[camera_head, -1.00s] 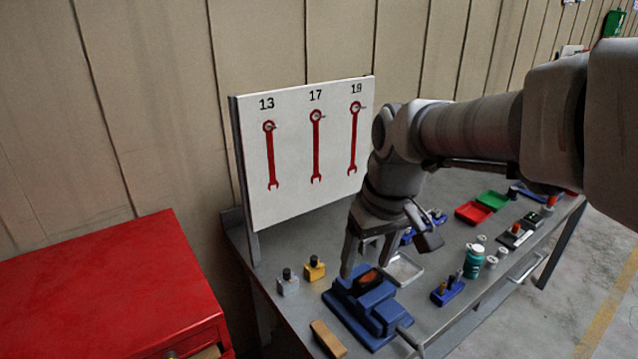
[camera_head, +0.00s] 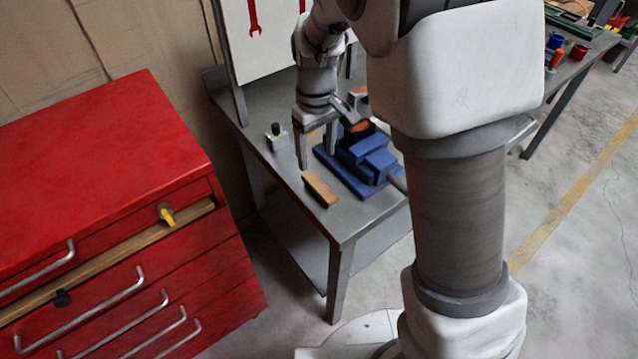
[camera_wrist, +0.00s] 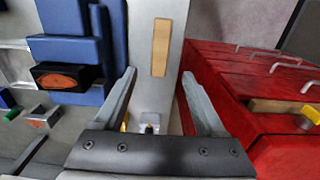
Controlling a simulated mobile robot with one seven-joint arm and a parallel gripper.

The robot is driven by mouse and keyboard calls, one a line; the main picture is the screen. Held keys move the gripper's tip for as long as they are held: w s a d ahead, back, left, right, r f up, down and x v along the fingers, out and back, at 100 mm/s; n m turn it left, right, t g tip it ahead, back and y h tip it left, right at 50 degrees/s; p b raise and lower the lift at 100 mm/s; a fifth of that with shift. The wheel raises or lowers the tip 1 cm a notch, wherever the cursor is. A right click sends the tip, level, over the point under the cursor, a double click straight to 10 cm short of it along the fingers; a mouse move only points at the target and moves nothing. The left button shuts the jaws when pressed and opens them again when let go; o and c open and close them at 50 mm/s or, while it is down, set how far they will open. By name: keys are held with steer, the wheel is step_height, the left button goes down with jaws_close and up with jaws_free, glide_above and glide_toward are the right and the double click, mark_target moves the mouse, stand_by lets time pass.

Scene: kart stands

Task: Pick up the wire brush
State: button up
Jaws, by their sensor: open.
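The wire brush (camera_head: 320,188) appears as a tan wooden bar lying on the grey bench near its front left corner; no bristles show. It also shows in the wrist view (camera_wrist: 161,47), lengthwise up the picture, just beyond the fingertips. My gripper (camera_head: 317,158) points down over the bench beside the blue vise, close to the brush's far end. In the wrist view my gripper (camera_wrist: 158,76) is open, with its two fingers apart and nothing held between them. The brush lies roughly in line with the gap between the fingers.
The blue vise (camera_head: 368,165) stands right beside the brush. A small black-capped bottle (camera_head: 276,136) stands to the left of my gripper. A red drawer cabinet (camera_head: 110,190) is at the left, one drawer partly open with a yellow-handled item (camera_head: 166,215). A floor gap separates it from the bench.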

mark_target(319, 184)
step_height(319, 184, down, 4)
steer(key=shift+r, duration=0.25)
steer(key=shift+s+d+f+b, duration=0.1)
steer(key=shift+s+f+b, duration=0.1)
steer(key=shift+f, duration=1.15)
steer(key=shift+s+d+f+b, duration=0.1)
steer(key=shift+f+b, duration=0.05)
steer(key=shift+f, duration=1.2)
steer(key=shift+c, duration=0.3)
jaws_close()
